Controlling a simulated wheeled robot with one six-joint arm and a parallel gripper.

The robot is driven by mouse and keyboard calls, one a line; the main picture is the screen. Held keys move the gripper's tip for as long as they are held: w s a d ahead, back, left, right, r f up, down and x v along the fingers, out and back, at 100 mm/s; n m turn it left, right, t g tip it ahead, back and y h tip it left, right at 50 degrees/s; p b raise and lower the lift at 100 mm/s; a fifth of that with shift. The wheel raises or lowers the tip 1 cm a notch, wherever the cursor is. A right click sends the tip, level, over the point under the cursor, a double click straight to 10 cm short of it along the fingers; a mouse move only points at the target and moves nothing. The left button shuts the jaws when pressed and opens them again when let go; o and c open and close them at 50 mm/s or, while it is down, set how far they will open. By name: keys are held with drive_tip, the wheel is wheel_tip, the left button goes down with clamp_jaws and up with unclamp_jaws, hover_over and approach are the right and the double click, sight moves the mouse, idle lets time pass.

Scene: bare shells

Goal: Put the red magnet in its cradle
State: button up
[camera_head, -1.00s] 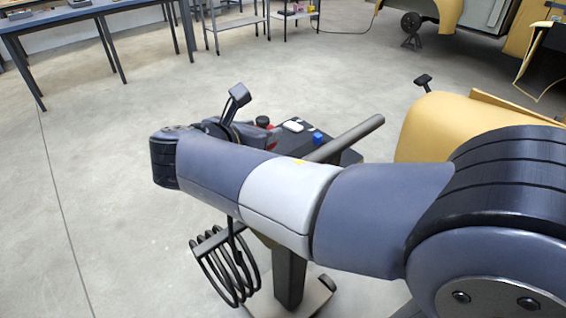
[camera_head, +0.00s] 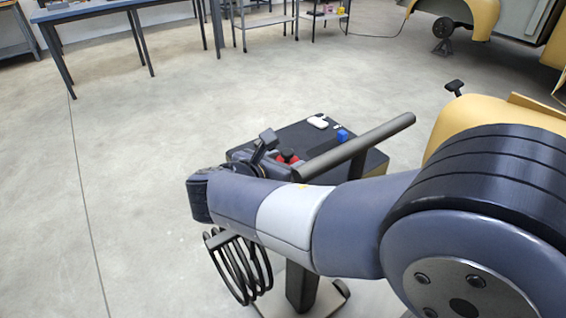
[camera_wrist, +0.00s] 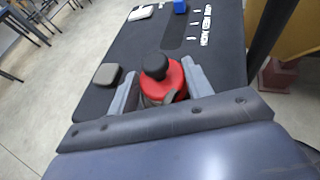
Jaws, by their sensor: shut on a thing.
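The red magnet (camera_wrist: 173,78), a round red body with a black knob on top, sits between the fingers of my gripper (camera_wrist: 162,88) in the wrist view. The gripper is shut on it. In the head view the magnet (camera_head: 288,157) is partly hidden by my arm and gripper, over the near left part of a black-topped cart (camera_head: 290,138). I cannot tell whether it touches the cart top. I cannot make out the cradle for certain; a dark strip with small white labels (camera_wrist: 206,25) lies farther along the top.
On the cart are a white item (camera_head: 318,121), a blue block (camera_head: 342,134) and a grey rounded block (camera_wrist: 107,75), left of the magnet. A dark bar (camera_head: 355,147) rises by the cart. A yellow body panel (camera_head: 480,112) stands right. Open floor lies left.

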drive_tip(key=o, duration=0.7)
drive_tip(key=shift+f, duration=0.2)
drive_tip(key=o, duration=0.5)
drive_tip(key=shift+c, duration=0.2)
drive_tip(key=shift+r, duration=0.1)
drive_tip(key=shift+r, duration=0.25)
drive_tip(key=p+v, duration=0.1)
drive_tip(key=v, duration=1.1)
drive_tip(key=shift+p, duration=0.4)
drive_tip(key=shift+f, duration=0.2)
